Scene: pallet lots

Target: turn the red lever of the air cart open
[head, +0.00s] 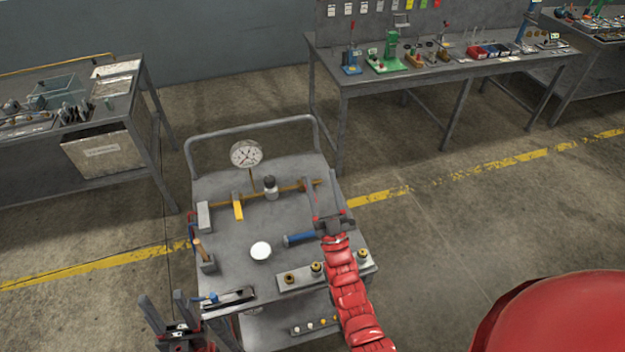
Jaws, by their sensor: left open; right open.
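The air cart (225,180) is a grey wheeled cart with a push rail, in the middle of the head view. A brass pipe (290,188) runs across its top, with a round white gauge (246,154) and a yellow lever (238,207) on it. A small red piece (317,182) shows at the pipe's right end; it may be the red lever, mostly hidden. My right gripper (319,178) is open, its fingers on either side of that piece; contact cannot be told. My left gripper (166,300) is open and empty at the cart's front left.
A blue-handled tool (300,238) lies beside my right wrist. A white round cap (260,250), a wooden-handled tool (203,251) and a block with brass fittings (298,279) are on the cart. Workbenches stand left (145,110) and behind right (365,85). Floor right of the cart is clear.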

